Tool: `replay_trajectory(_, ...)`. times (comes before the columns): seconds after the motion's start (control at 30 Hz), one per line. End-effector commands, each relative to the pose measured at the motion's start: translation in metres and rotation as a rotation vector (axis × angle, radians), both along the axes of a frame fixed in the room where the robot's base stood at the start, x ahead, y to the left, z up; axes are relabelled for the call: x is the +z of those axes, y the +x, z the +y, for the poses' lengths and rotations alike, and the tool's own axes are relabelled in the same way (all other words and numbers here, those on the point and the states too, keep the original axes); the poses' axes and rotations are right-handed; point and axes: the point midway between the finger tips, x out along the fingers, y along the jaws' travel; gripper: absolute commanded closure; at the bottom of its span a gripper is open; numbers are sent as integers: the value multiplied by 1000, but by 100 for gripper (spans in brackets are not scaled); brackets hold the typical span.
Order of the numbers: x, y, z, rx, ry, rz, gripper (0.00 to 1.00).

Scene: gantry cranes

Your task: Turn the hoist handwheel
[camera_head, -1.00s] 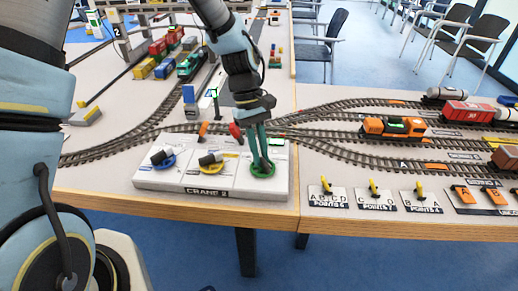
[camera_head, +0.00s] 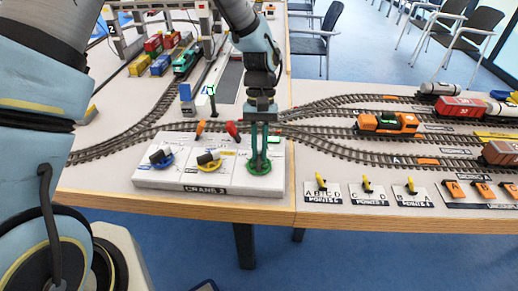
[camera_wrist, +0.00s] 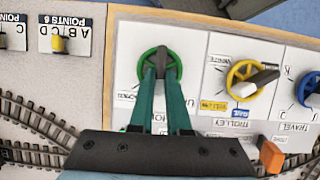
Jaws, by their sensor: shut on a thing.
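The hoist handwheel (camera_head: 259,173) is green and lies flat at the right end of the white CRANE 2 panel (camera_head: 180,184). My gripper (camera_head: 259,160) points down onto it with its two green fingers. In the wrist view, my gripper (camera_wrist: 162,70) is shut at the hub area of the hoist handwheel (camera_wrist: 177,67). The fingers cover part of the wheel, so the exact spot they grip is hidden.
A yellow handwheel (camera_head: 209,164), marked TROLLEY, and a blue handwheel (camera_head: 163,161), marked TRAVEL, sit to the left on the panel. Orange (camera_head: 200,127) and red (camera_head: 232,129) levers stand behind. Yellow point switches (camera_head: 321,183) and tracks with a locomotive (camera_head: 387,122) lie to the right.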

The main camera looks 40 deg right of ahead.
Motion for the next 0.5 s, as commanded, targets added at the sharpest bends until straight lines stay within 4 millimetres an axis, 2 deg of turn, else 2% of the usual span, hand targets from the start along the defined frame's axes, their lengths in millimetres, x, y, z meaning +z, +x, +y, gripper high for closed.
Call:
replay_trajectory(0.37, 1, 1, -1, -4, -2, -3, 100)
replay_trajectory(0.4, 1, 1, -1, -4, -2, -3, 84)
replay_trajectory(0.5, 1, 1, -1, -4, -2, -2, 73)
